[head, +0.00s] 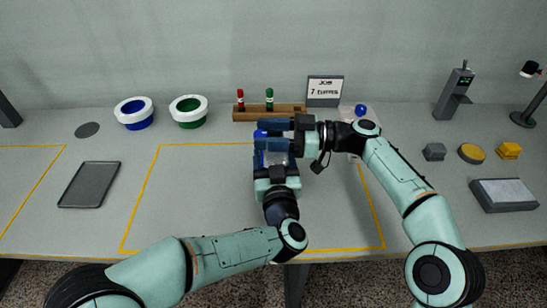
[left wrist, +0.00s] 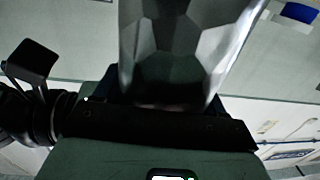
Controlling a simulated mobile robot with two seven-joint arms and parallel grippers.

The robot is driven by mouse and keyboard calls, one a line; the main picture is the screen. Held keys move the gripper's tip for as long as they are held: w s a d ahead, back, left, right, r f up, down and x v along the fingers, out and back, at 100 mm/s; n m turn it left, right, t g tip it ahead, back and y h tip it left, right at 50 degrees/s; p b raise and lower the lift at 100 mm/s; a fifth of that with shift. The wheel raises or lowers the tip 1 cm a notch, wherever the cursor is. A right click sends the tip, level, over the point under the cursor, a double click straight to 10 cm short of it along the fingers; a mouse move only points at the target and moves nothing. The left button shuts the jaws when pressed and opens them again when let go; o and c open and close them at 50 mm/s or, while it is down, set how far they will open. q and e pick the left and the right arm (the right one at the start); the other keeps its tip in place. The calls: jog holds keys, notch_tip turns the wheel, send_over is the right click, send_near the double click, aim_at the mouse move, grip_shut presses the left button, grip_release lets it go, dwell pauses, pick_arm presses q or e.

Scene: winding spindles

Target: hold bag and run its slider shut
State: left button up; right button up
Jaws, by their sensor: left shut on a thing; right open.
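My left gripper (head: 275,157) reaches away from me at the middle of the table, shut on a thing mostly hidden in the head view. In the left wrist view a shiny grey faceted surface, seemingly the bag (left wrist: 180,50), rises from between its jaws. My right gripper (head: 265,135) comes in from the right, open, its two dark blue fingers pointing left just beyond and above the left gripper. A bright blue bit shows by the fingertips; I cannot tell whether it is the slider. The bag's closure is hidden by the grippers.
Behind the grippers stand a wooden rack (head: 240,116) with a red and a green bottle and a job sign (head: 325,91). A blue bowl (head: 134,113) and a green bowl (head: 188,110) stand back left. A dark tray (head: 89,185) lies left. A blue knob (head: 361,110) shows behind my right arm.

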jog(key=d, duration=1)
jog(key=shift+s+d, duration=0.2)
jog(key=shift+s, duration=0.25)
pick_arm(q)
jog(key=o, duration=1.7)
jog(key=s, duration=0.8)
jog(key=s+d, duration=0.1)
jog(key=s, duration=0.3)
